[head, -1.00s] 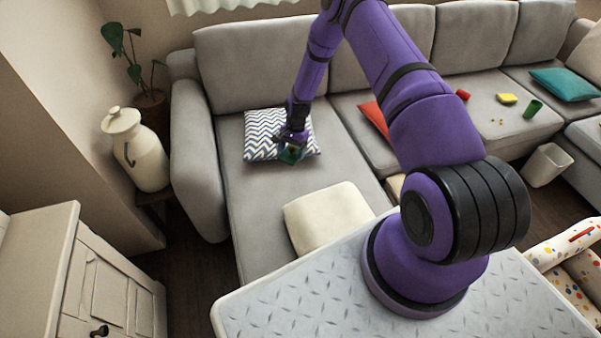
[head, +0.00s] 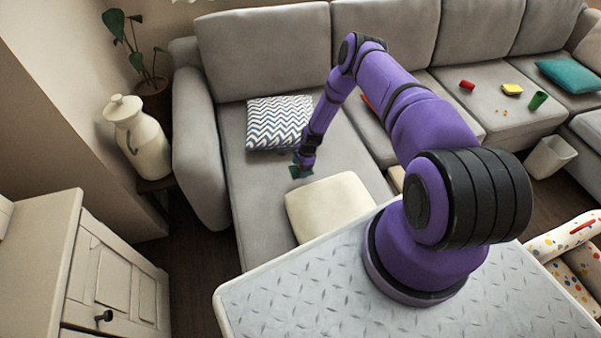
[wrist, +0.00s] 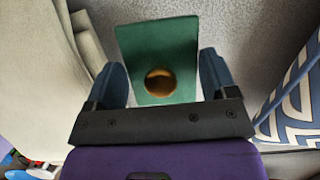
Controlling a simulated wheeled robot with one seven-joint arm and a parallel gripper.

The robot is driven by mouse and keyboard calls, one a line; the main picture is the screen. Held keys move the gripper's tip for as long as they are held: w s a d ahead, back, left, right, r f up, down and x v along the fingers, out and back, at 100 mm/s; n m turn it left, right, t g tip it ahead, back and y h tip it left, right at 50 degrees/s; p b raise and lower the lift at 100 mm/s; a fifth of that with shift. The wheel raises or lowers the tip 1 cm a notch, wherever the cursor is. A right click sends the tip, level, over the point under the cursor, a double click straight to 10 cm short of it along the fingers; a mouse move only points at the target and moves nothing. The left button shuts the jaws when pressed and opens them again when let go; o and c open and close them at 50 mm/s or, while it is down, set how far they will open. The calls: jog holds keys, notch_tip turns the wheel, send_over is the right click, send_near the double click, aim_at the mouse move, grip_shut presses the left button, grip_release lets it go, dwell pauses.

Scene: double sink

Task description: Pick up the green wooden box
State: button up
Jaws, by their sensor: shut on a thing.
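The green wooden box (wrist: 157,45) has a round hole in its face and sits between the two fingers of my gripper (wrist: 161,75) in the wrist view. The gripper is shut on it. In the head view the box (head: 295,172) shows small and dark green at the end of my arm, partly hidden by my gripper (head: 302,165). It appears over the grey sofa seat (head: 255,190), just beyond the cream cushion. How high it is above the seat is hard to tell.
A cream cushion (head: 330,205) lies close on the near side, and a zigzag cushion (head: 278,122) lies behind. A red can (head: 467,85), a yellow item (head: 512,90) and a green cup (head: 538,100) are on the sofa to the right. A white bin (head: 550,157) stands on the floor.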

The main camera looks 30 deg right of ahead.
jog(key=shift+f, duration=1.95)
jog(key=shift+f, duration=0.15)
